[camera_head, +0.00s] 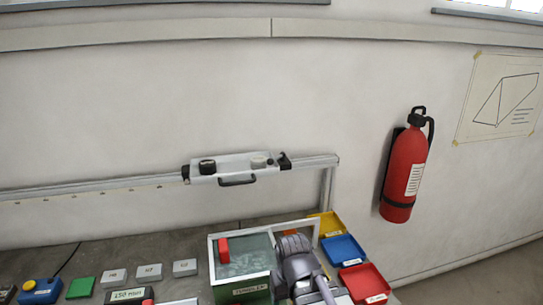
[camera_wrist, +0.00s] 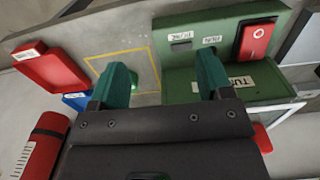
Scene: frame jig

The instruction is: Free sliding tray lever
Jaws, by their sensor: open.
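A green fixture (camera_wrist: 182,88) with small labels lies at the right of that view, partly behind the right finger. A red block with a white mark (camera_wrist: 257,40), possibly the lever, sits at the fixture's upper right, apart from the fingers. In the head view, the green box (camera_head: 247,265) stands at the front with a red block (camera_head: 223,250) at its left; my arm covers its right side and my fingertips are hidden.
Yellow (camera_head: 328,222), blue (camera_head: 343,248) and red (camera_head: 364,284) trays lie right of the box. A rail with a handled carriage (camera_head: 236,168) runs behind. A fire extinguisher (camera_head: 405,170) hangs on the wall. Small labelled blocks (camera_head: 149,272) and a blue-yellow button box (camera_head: 41,290) lie left.

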